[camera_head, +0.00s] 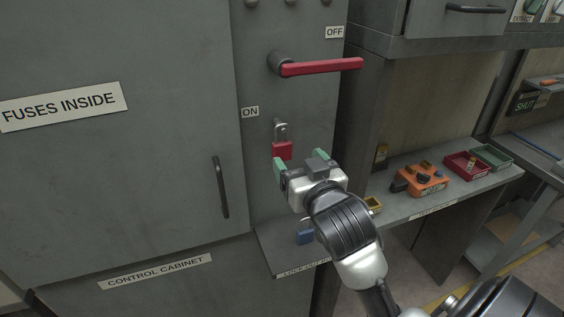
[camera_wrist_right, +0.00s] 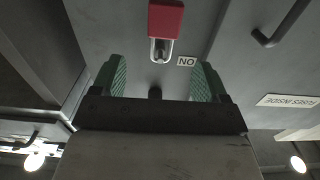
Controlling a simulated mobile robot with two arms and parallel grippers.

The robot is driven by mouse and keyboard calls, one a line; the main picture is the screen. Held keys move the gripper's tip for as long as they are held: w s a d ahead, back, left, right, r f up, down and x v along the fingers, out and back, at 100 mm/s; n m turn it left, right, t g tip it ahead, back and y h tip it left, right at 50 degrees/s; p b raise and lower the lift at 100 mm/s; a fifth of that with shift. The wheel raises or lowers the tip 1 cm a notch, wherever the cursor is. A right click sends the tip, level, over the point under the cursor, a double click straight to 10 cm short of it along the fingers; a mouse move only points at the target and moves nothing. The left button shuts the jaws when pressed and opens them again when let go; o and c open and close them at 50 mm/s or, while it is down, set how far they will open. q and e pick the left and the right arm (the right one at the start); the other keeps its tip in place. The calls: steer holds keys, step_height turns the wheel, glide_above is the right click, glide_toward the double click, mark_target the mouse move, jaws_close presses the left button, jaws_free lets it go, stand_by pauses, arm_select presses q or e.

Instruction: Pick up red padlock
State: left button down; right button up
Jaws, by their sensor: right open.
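The red padlock (camera_head: 282,150) hangs by its metal shackle on the grey cabinet front, below the "ON" label. In the right wrist view the red padlock (camera_wrist_right: 166,19) shows at the top, beyond the fingertips, with its shackle towards the jaws. My right gripper (camera_head: 303,163) has green finger pads and is open, just below and in front of the padlock. In the right wrist view the jaws of the right gripper (camera_wrist_right: 158,78) stand apart with nothing between them. My left gripper is not in view.
A red lever handle (camera_head: 320,67) sticks out above the padlock. A blue padlock (camera_head: 305,232) is on the lock-out shelf (camera_head: 283,262) below. To the right, the shelf holds an orange box (camera_head: 424,182), a red tray (camera_head: 466,167) and a green tray (camera_head: 492,156). A cabinet door handle (camera_head: 220,187) is left.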

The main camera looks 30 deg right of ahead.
mark_target(284, 145)
steer(key=x, duration=0.8)
steer(key=shift+a+f, duration=0.2)
steer(key=shift+f, duration=0.1)
steer(key=shift+c, duration=0.9)
steer(key=c, duration=0.9)
arm_select(q)
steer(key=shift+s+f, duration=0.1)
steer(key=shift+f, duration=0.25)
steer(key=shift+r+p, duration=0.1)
steer(key=shift+p, duration=0.2)
arm_select(e)
steer(key=shift+r, duration=0.1)
